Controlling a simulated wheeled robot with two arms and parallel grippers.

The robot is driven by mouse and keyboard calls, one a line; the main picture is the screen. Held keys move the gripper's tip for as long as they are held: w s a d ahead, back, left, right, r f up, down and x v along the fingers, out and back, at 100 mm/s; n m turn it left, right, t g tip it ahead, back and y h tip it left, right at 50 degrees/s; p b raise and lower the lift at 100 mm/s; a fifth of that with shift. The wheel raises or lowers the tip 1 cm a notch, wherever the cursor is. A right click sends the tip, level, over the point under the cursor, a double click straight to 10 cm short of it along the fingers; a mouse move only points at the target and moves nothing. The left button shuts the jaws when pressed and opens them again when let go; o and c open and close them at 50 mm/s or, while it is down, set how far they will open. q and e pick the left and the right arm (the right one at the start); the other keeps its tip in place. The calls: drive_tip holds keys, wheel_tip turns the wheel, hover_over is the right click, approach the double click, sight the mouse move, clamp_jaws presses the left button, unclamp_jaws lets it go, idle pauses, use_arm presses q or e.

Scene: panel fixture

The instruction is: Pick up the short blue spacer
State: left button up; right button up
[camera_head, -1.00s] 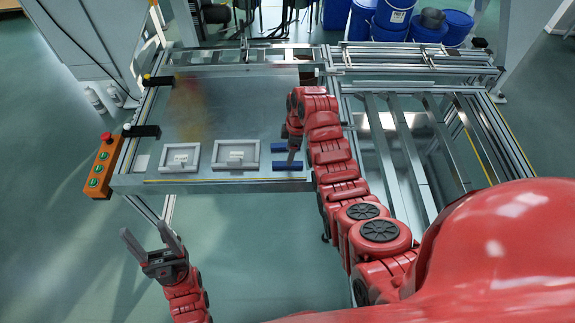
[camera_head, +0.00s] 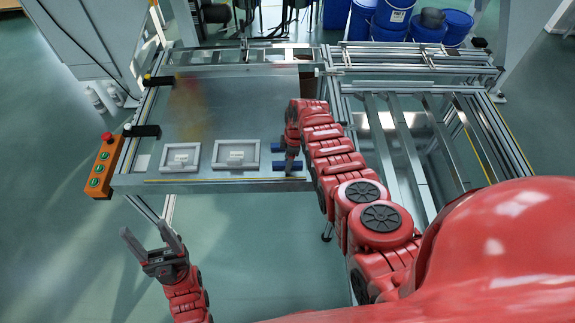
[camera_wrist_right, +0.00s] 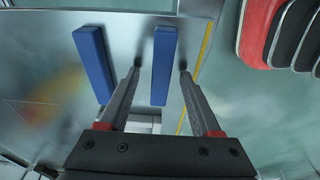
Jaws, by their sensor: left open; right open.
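Two blue spacers lie side by side on the metal panel: a far one (camera_head: 277,147) and a near one (camera_head: 279,165) by the front edge. In the right wrist view, the far spacer (camera_wrist_right: 92,63) is at left and the near spacer (camera_wrist_right: 162,62) is between the fingers. They look similar in length; I cannot tell which is shorter. My right gripper (camera_head: 290,162) is open over the near spacer, one finger on either side in the wrist view (camera_wrist_right: 160,72); its height above the panel is unclear. My left gripper (camera_head: 148,236) is open and empty, in front of the panel.
Two grey rectangular frames (camera_head: 236,167) (camera_head: 164,171) lie left of the spacers. Black clamps (camera_head: 142,130) sit on the panel's left edge, and an orange button box (camera_head: 103,166) hangs beside it. The panel's middle is clear.

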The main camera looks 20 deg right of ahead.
drive_tip(key=shift+s+f, duration=0.1)
drive_tip(key=shift+f, duration=0.1)
drive_tip(key=shift+c, duration=0.2)
clamp_jaws()
drive_tip(key=shift+r, duration=0.1)
